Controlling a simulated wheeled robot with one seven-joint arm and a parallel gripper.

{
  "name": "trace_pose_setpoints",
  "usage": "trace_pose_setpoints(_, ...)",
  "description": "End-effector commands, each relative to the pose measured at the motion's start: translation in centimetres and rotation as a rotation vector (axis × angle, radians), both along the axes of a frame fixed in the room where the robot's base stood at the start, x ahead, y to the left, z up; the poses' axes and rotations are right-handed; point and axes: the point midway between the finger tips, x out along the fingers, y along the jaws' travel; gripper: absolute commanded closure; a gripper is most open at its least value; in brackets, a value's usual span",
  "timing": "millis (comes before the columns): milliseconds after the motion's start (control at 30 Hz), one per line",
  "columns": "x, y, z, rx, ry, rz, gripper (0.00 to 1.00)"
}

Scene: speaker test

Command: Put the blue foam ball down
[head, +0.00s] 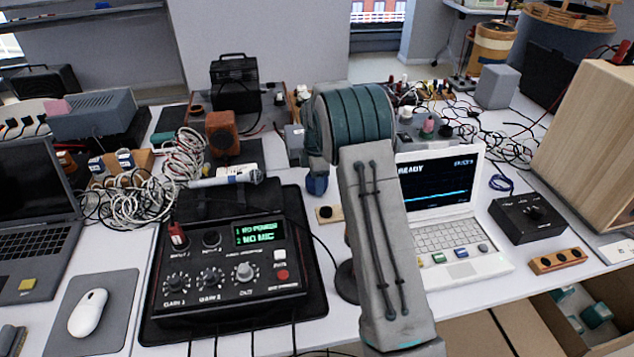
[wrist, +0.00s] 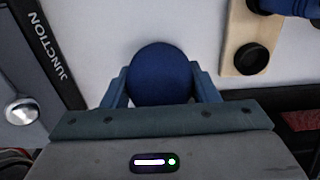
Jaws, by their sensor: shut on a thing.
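In the wrist view the blue foam ball (wrist: 160,72) is a dark blue round thing between the two blue-grey fingers of my gripper (wrist: 160,88). My gripper is shut on it, with a finger touching each side. A pale surface lies beyond the ball; whether the ball touches it or hangs above it I cannot tell.
A black box marked JUNCTION (wrist: 52,60) is left of the ball, and a wooden block with black discs (wrist: 238,35) is at right. In the head view a mixer (head: 238,265) lies left of my arm and a white laptop (head: 470,273) right. Cables (head: 150,190) clutter the table.

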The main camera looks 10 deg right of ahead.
Motion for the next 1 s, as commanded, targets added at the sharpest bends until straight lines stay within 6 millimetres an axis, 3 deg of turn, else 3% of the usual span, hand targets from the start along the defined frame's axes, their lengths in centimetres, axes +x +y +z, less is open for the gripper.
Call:
trace_pose_setpoints(433,0.0,0.0,-1.2,0.000,-0.002,0.000,0.67)
trace_pose_setpoints(467,0.0,0.0,-1.1,0.000,-0.002,0.000,0.38)
trace_pose_setpoints(500,0.0,0.0,-1.1,0.000,-0.002,0.000,0.27)
trace_pose_setpoints(533,0.0,0.0,-1.1,0.000,-0.002,0.000,0.25)
trace_pose_setpoints(833,0.0,0.0,-0.8,-0.001,-0.002,0.000,0.25)
trace_pose_setpoints(1000,0.1,0.0,1.1,0.001,-0.005,0.000,0.25)
